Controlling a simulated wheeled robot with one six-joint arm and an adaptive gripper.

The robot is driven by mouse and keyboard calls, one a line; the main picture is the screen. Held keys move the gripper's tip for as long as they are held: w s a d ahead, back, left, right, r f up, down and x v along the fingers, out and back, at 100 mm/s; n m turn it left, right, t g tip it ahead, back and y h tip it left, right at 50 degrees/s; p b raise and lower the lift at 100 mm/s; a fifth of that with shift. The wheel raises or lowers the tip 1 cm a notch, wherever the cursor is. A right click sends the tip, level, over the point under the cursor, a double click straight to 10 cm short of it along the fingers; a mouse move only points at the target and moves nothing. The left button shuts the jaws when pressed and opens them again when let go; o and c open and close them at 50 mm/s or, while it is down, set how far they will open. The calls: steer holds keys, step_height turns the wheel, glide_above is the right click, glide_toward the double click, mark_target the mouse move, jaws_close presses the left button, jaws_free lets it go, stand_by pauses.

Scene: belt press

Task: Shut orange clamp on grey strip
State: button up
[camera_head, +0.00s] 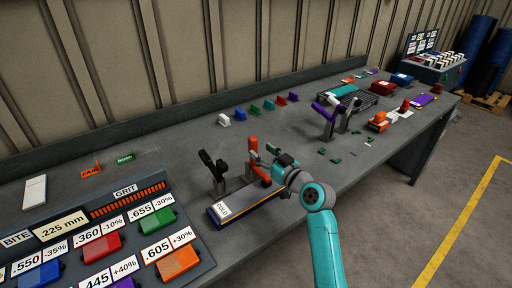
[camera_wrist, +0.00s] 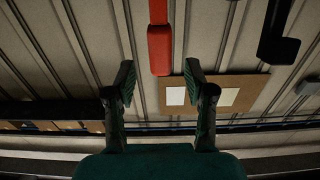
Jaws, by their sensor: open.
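The orange clamp (camera_head: 253,146) stands on the bench with its handle upright. Its red-orange handle end (camera_wrist: 159,45) shows in the wrist view, ahead of and between my fingertips. My gripper (camera_head: 272,158) is beside the clamp on its right in the head view. In the wrist view my gripper (camera_wrist: 160,82) is open, with nothing between its fingers. A grey strip (camera_head: 246,198) appears to lie at the foot of the clamps, near a white label (camera_head: 222,210); my arm and the clamp partly hide this area.
A black clamp (camera_head: 210,163) stands upright just left of the orange one and shows at right in the wrist view (camera_wrist: 278,38). A purple-handled clamp (camera_head: 325,111) stands farther right. A panel of coloured blocks (camera_head: 100,235) fills the front left.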

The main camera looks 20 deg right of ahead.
steer(key=v, duration=0.6)
steer(key=shift+s, duration=0.35)
steer(key=shift+d, duration=0.1)
